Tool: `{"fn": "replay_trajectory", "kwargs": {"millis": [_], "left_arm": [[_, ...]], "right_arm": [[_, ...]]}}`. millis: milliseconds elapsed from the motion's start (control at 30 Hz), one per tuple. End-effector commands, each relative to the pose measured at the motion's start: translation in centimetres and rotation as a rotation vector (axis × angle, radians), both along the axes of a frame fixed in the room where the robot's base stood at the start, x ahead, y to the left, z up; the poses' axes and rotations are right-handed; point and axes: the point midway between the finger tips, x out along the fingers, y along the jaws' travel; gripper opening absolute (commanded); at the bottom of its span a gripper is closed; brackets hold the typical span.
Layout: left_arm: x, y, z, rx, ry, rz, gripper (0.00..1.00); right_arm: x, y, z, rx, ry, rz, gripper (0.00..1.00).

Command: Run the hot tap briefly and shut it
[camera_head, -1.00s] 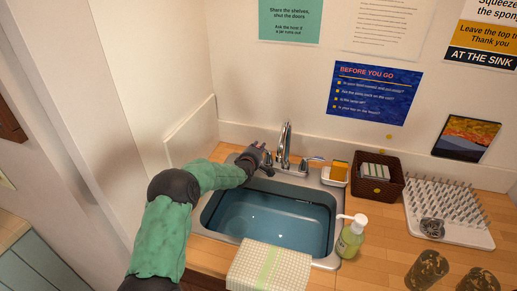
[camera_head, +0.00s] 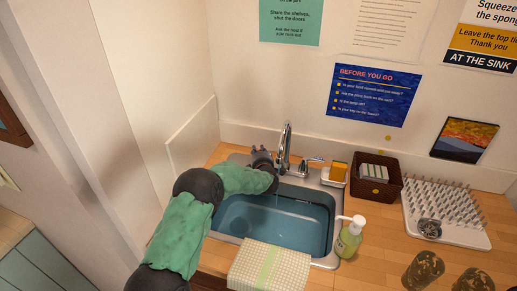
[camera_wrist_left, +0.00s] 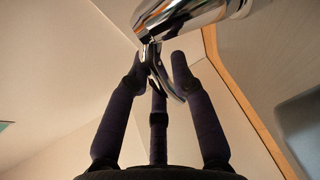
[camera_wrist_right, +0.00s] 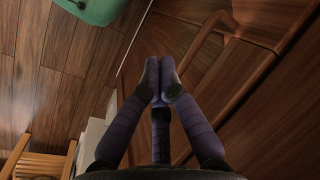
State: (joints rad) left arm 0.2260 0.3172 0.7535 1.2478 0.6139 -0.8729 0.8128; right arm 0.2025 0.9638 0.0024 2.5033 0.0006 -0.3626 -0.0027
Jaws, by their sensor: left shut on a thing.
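The chrome tap (camera_head: 285,145) stands at the back of the sink, with a lever on each side. My left gripper (camera_head: 262,158) is at the tap's left lever. In the left wrist view its fingers (camera_wrist_left: 162,70) are closed around the curved chrome lever (camera_wrist_left: 166,79), below the tap body (camera_wrist_left: 185,18). The right lever (camera_head: 314,160) is free. A faint thin line below the spout looks like running water, but it is hard to tell. My right gripper (camera_wrist_right: 162,80) is shut and empty, low beside wooden panels, outside the head view.
The sink basin (camera_head: 225,218) has a checked cloth (camera_head: 270,268) over its front edge. A soap bottle (camera_head: 350,238), a sponge holder (camera_head: 334,177), a brown basket (camera_head: 393,189) and a drying rack (camera_head: 470,232) stand to the right. A wall closes off the left.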

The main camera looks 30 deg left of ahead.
Motion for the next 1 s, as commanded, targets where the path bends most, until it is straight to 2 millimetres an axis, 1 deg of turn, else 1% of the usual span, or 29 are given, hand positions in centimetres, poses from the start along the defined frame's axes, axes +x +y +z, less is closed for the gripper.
{"fn": "replay_trajectory", "kwargs": {"millis": [33,167,300,500,733,1000], "left_arm": [[0.0,-0.4,0.0,-0.002,0.003,0.031,0.0],[-0.3,-0.6,-0.1,0.0,0.003,0.125,0.0],[-0.6,-0.9,-0.2,-0.001,0.003,0.217,0.0],[-0.9,-1.1,-0.2,-0.002,0.001,0.309,0.0],[-1.0,-1.2,-0.2,-0.002,0.002,0.356,0.0],[-1.1,-1.2,-0.2,-0.001,0.002,0.364,0.0]], "right_arm": [[0.0,0.0,0.4,0.0,0.0,0.0,0.0],[0.0,0.0,0.7,0.0,0.0,0.0,0.0],[0.0,0.0,0.9,0.0,0.0,0.0,0.0],[0.0,0.0,1.0,0.0,0.0,0.0,0.0],[0.0,0.0,1.0,0.0,0.0,0.0,0.0],[0.0,0.0,1.0,0.0,0.0,0.0,0.0]]}}
